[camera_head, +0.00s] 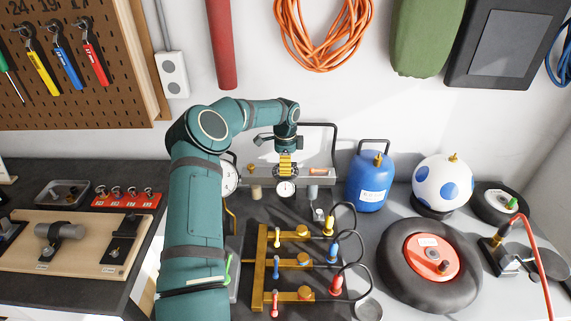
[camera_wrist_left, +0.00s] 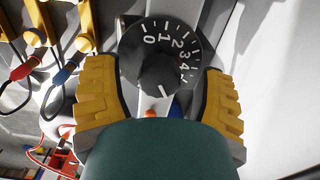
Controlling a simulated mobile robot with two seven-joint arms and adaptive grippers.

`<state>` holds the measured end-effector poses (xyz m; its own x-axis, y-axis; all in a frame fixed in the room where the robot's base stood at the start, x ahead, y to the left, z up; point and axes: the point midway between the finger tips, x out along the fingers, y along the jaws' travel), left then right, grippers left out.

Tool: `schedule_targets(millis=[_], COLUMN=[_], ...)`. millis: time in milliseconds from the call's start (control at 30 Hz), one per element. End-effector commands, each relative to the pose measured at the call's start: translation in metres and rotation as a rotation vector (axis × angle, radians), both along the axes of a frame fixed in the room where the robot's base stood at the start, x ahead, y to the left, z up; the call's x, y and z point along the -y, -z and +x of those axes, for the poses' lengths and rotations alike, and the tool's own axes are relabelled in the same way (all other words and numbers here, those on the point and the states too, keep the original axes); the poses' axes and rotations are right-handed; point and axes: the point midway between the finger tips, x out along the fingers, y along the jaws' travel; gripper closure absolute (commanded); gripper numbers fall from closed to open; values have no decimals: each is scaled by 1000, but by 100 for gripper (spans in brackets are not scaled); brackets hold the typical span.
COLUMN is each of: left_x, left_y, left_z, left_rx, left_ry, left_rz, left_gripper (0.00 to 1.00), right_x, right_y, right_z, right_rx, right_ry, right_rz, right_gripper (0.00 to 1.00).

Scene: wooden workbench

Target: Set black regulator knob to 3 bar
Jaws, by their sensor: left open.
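The black regulator knob (camera_wrist_left: 158,72) shows in the left wrist view with a black dial and white numbers 0 to 4 around its upper right. Its setting cannot be read for certain. My left gripper (camera_wrist_left: 162,85) is open, with one yellow-padded finger on each side of the knob. Visible gaps separate the pads from the dial in this view. In the head view my left gripper (camera_head: 286,163) is above a small white gauge (camera_head: 286,189) on the grey regulator panel (camera_head: 318,174); the knob is not clearly visible there. My right gripper is not in view.
A blue gas bottle (camera_head: 368,184) stands right of the panel. In front lies a yellow manifold (camera_head: 262,262) with coloured connectors and black hoses. A larger round gauge (camera_head: 229,178) is partly behind my left arm. A wheel (camera_head: 430,262) lies farther right.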

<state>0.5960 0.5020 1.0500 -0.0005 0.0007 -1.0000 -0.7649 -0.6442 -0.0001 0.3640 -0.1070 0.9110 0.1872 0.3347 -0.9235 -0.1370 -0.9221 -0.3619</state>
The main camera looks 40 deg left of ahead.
Motion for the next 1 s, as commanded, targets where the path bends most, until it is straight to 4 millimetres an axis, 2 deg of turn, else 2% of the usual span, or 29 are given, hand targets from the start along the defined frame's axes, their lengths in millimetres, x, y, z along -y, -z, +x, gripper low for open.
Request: schedule_targets(millis=[267, 400, 467, 767, 1000], left_x=[0, 0, 0, 0, 0], left_y=[1, 0, 0, 0, 0], left_z=[0, 0, 0, 0, 1], left_rx=[0, 0, 0, 0, 2], left_ry=[0, 0, 0, -22, -132], left_rz=[0, 0, 0, 0, 2], left_gripper=[32, 81, 99, 99, 100], right_x=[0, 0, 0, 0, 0], right_y=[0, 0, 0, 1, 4], right_z=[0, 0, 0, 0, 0], right_rx=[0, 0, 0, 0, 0], right_ry=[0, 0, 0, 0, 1], right_rz=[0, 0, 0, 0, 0], right_gripper=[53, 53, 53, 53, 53])
